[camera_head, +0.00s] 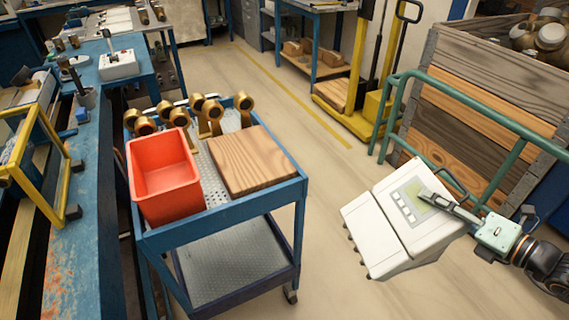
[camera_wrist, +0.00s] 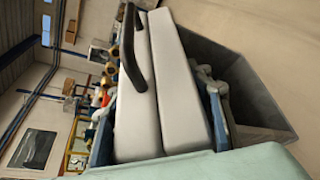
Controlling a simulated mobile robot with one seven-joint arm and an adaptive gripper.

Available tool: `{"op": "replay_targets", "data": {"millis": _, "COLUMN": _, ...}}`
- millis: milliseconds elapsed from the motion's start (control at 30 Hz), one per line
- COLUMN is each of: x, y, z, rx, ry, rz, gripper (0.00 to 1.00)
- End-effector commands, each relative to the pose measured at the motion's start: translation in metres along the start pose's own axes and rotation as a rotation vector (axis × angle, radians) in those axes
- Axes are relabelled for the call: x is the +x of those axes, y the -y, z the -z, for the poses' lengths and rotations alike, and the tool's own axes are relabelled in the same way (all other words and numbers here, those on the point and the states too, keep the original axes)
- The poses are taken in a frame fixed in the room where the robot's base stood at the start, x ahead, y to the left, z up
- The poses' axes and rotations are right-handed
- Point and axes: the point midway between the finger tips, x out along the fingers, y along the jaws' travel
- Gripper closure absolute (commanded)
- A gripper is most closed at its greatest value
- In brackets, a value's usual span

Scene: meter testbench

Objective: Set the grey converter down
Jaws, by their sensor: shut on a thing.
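The grey converter (camera_head: 390,228) is a pale grey box with a greenish screen and a row of buttons. It hangs tilted in the air above the floor, to the right of the blue trolley and apart from it. My gripper (camera_head: 432,200) reaches in from the right and is shut on the converter. In the wrist view the converter (camera_wrist: 178,85) fills the middle between my fingers, with a black handle (camera_wrist: 131,50) on its side. The far finger's contact is hidden in the head view.
The blue trolley (camera_head: 225,215) carries an orange bin (camera_head: 165,175), a wooden board (camera_head: 252,160) and several brass meters (camera_head: 208,110). A green rail (camera_head: 480,115) and a wooden crate (camera_head: 465,125) stand behind the converter. A yellow pallet truck (camera_head: 368,112) is further back. Open floor lies between.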

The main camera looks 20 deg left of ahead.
Motion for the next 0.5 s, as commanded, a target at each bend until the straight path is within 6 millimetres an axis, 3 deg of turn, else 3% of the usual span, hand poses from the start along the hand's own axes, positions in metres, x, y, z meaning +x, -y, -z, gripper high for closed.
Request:
{"op": "replay_targets", "data": {"millis": 267, "x": 0.0052, "y": 0.0143, "z": 0.0111, "rx": -0.008, "ry": -0.002, "rz": 0.004, "gripper": 1.0}}
{"op": "replay_targets", "data": {"millis": 500, "x": 0.0055, "y": 0.0089, "z": 0.0091, "rx": -0.002, "ry": -0.008, "rz": 0.001, "gripper": 1.0}}
